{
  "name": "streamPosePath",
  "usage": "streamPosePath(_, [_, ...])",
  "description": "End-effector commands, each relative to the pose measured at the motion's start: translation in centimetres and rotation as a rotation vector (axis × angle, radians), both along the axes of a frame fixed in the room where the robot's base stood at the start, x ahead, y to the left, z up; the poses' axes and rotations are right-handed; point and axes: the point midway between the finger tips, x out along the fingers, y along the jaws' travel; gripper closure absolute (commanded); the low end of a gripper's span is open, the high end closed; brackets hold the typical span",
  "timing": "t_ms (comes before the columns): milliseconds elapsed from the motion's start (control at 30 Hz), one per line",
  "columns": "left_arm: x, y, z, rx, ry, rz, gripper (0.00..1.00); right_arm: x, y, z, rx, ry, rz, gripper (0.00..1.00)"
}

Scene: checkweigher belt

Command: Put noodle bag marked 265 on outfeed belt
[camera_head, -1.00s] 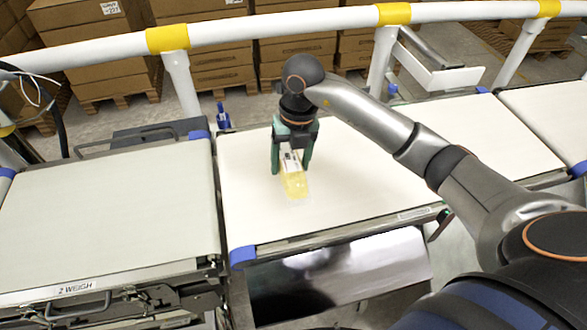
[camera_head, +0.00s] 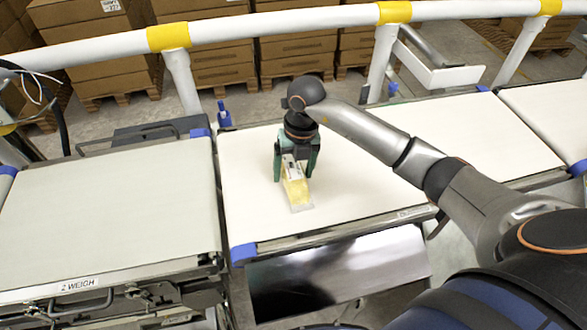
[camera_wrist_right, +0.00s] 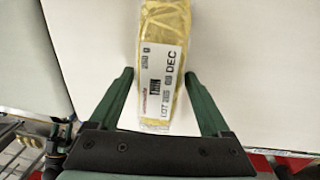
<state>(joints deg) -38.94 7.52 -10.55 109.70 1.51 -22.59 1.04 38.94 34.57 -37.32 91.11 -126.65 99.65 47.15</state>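A yellow noodle bag (camera_head: 296,191) with a white label is at the pale belt (camera_head: 370,190) just right of the weigh belt. Its near end seems to rest on the belt. In the right wrist view the bag (camera_wrist_right: 164,60) has a label reading 250 g, DEC and a lot number that looks like 265. My right gripper (camera_head: 296,178) points down over the bag's far part. My left gripper is out of view.
The weigh belt (camera_head: 110,215), labelled 2 WEIGH, lies to the left across a narrow gap. A white rail (camera_head: 280,20) with yellow bands runs behind the belts. A shiny metal chute (camera_head: 350,270) is below the front edge. Most of the belt around the bag is clear.

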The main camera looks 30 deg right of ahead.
Motion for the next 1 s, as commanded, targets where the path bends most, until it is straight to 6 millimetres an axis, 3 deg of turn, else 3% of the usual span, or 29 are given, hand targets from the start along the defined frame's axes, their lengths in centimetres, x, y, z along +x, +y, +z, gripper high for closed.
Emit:
streamPosePath(133, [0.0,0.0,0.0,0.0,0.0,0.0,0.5,0.0,0.0,0.0,0.0,0.0,0.0,0.01])
streamPosePath(500, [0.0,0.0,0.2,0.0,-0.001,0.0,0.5,0.1,-0.1,0.9,0.0,-0.004,0.0,0.01])
streamPosePath(1000, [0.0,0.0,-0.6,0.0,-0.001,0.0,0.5,-0.2,-1.1,10.5,0.0,-0.005,-0.001,0.01])
